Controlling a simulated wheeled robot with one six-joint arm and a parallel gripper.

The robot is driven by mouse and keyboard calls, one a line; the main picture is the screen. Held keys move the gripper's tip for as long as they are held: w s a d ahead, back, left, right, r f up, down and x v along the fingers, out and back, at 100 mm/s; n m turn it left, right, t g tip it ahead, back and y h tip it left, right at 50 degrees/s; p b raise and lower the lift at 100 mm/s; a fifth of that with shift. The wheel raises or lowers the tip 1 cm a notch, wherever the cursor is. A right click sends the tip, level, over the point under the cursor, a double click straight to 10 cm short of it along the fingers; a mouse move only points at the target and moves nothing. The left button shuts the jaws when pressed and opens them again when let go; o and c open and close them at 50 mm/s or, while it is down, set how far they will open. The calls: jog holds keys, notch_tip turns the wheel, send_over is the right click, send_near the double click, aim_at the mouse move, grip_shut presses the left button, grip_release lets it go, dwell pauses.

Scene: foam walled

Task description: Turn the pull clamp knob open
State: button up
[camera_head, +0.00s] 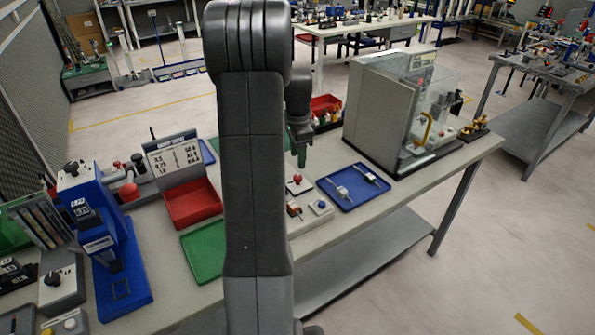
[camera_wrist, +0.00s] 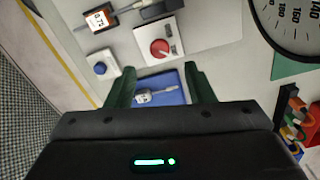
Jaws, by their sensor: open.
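A red round knob (camera_head: 297,178) sits on a small white box (camera_head: 305,188) on the bench. In the wrist view the red knob (camera_wrist: 160,48) is on the white box (camera_wrist: 150,27), just beyond and between my fingertips. I cannot read which label the box bears or how far the knob is turned. My gripper (camera_head: 300,160) points down above the knob in the head view. In the wrist view my gripper (camera_wrist: 159,68) has its two green fingers apart with nothing held, and they look clear of the knob.
A white box with a blue button (camera_head: 320,206) stands close by. A blue tray (camera_head: 350,204) with metal tools lies to the right, and a clear-walled machine (camera_head: 385,115) behind it. Red (camera_head: 192,215) and green (camera_head: 204,262) trays lie left of my arm.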

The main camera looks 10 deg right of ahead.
aim_at(298, 176)
notch_tip(298, 176, down, 7)
jog(key=shift+f+p, duration=0.1)
jog(key=shift+p, duration=0.3)
jog(key=c, duration=1)
